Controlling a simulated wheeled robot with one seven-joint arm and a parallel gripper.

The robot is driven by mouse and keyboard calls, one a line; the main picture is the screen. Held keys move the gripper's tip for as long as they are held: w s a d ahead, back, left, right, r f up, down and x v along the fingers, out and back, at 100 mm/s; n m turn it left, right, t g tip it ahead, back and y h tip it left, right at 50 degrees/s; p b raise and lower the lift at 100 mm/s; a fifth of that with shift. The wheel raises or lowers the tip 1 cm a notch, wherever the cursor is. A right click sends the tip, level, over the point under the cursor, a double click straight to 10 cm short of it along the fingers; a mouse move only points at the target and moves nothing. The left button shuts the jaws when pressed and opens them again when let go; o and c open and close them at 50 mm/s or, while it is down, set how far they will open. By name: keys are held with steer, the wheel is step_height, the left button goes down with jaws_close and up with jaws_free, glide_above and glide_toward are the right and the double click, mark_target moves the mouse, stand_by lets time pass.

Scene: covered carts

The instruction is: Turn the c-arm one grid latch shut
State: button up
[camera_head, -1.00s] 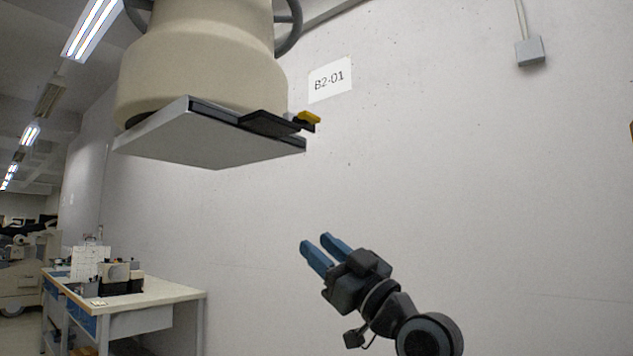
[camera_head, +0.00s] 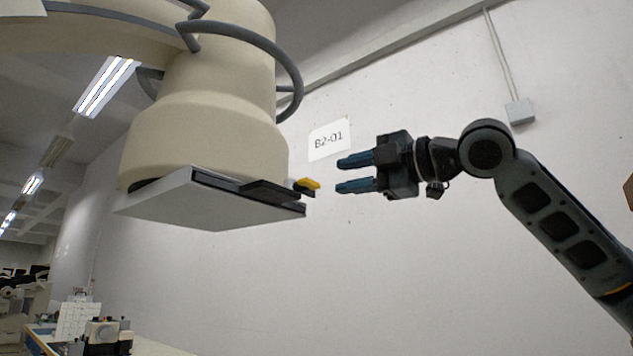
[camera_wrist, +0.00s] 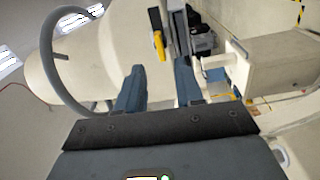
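The c-arm one head is a cream, rounded housing (camera_head: 205,135) with a flat grey grid plate (camera_head: 190,205) under it. A small yellow latch (camera_head: 307,185) sticks out at the right end of a black strip (camera_head: 265,191) on the plate's edge. In the wrist view the yellow latch (camera_wrist: 159,45) shows ahead, above and between the fingertips in the picture. My gripper (camera_head: 340,174) has two blue fingers, spread apart and pointing left at the latch. A gap separates the fingertips from the latch, and nothing is between them.
A grey ring handle (camera_head: 293,65) curves around the housing above the latch. A wall with a B2-01 sign (camera_head: 329,140) stands behind. A table with items (camera_head: 100,335) is low at the left.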

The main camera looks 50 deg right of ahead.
mark_target(314, 184)
steer(key=w, duration=0.3)
steer(key=w+p, duration=0.1)
steer(key=w, duration=0.3)
steer(key=shift+w+a+r, duration=0.1)
steer(key=shift+w+a, duration=0.1)
steer(key=shift+w, duration=0.1)
jaws_close()
